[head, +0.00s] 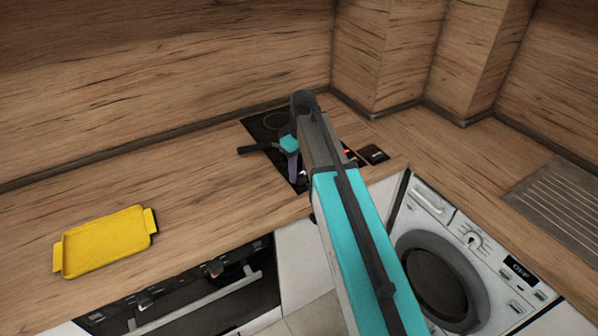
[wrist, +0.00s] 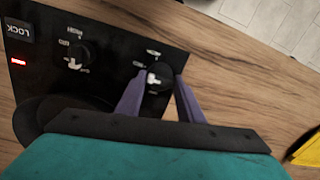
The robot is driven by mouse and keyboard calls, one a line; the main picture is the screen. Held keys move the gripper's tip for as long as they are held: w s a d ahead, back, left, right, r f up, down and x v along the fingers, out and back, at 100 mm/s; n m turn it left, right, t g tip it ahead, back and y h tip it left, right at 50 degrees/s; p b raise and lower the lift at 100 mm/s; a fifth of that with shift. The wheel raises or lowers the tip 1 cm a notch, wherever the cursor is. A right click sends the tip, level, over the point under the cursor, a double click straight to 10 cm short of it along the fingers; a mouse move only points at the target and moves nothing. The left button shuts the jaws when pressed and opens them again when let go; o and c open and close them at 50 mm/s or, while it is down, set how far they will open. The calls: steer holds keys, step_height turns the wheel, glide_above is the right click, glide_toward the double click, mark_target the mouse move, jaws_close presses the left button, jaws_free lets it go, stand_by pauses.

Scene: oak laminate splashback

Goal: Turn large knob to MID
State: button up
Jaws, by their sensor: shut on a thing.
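In the wrist view, the large knob (wrist: 157,82) is a round black knob with a white mark, on a black control panel (wrist: 110,60). My gripper (wrist: 158,92) has its two purple fingers on either side of it, shut on the knob. The white mark lies on the left part of the knob. Small labels sit above and to the left of it, too blurred to read surely. In the head view, my gripper (head: 295,172) is down at the hob (head: 262,130), and my arm hides the knobs there.
A second black knob (wrist: 76,56) with its own labels is to the left, near a red light (wrist: 18,62) and a LOCK label (wrist: 18,30). A yellow tray (head: 105,243) lies on the wooden counter at the left. A washing machine (head: 440,270) stands below right.

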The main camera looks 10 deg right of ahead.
steer(key=shift+m, duration=0.9)
steer(key=o, duration=1)
steer(key=shift+o, duration=0.2)
steer(key=shift+r, duration=0.15)
step_height(320, 180, up, 14)
steer(key=p, duration=0.8)
steer(key=shift+w+d+f, duration=0.15)
steer(key=shift+d+f, duration=0.1)
steer(key=shift+d, duration=0.15)
